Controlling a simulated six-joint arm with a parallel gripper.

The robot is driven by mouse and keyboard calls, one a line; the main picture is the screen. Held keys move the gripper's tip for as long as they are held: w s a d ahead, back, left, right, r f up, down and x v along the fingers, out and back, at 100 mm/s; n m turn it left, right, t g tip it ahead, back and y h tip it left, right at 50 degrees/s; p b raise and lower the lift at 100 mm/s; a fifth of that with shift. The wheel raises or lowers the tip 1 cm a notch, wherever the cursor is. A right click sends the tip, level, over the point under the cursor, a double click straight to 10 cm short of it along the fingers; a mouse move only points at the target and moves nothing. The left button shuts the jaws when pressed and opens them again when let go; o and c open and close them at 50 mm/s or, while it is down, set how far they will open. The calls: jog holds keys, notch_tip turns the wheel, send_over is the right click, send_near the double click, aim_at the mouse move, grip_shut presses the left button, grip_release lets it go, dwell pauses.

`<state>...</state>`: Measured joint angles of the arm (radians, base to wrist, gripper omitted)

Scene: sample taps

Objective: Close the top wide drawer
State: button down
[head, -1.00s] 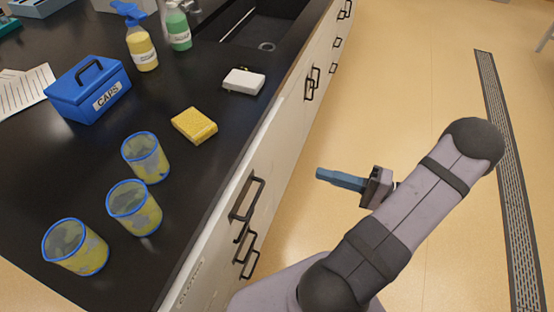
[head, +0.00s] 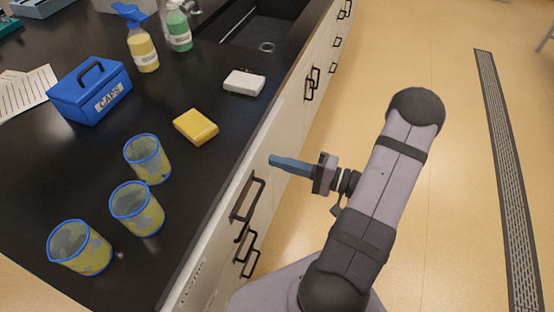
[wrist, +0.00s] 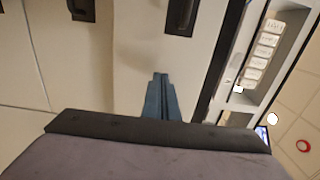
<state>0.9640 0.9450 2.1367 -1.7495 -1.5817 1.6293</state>
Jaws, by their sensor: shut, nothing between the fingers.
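The top wide drawer (head: 258,166) appears as a pale front under the dark counter edge, with a black bar handle (head: 248,200). In the wrist view its front (wrist: 140,60) fills the middle, with a dark handle (wrist: 182,15) at the top. How far the drawer stands out from the cabinet is hard to tell. My gripper (head: 271,160) has blue-grey fingers, shut and empty, pointing left at the pale front beyond the handle. In the wrist view the fingertips (wrist: 160,78) overlap the front; I cannot tell whether they touch it.
More handles (head: 245,252) sit lower on the cabinet. On the black counter (head: 210,185) stand several blue-rimmed beakers (head: 137,208), a yellow sponge (head: 196,126), a white block (head: 244,83) and a blue caps box (head: 90,90). The floor to the right (head: 440,200) is clear.

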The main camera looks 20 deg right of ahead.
aim_at(265, 156)
jog(key=shift+w+a, duration=0.4)
jog(key=shift+a, duration=0.05)
jog(key=p+x, duration=0.1)
jog(key=x, duration=0.3)
jog(key=shift+w+a+r+p, duration=0.1)
jog(key=shift+w+a+p, duration=0.1)
jog(key=shift+p, duration=0.1)
jog(key=shift+r, duration=0.1)
jog(key=shift+d, duration=0.15)
jog(key=shift+s+d+p, duration=0.3)
jog(key=shift+s+d, duration=0.1)
jog(key=v, duration=1.3)
jog(key=shift+b, duration=0.4)
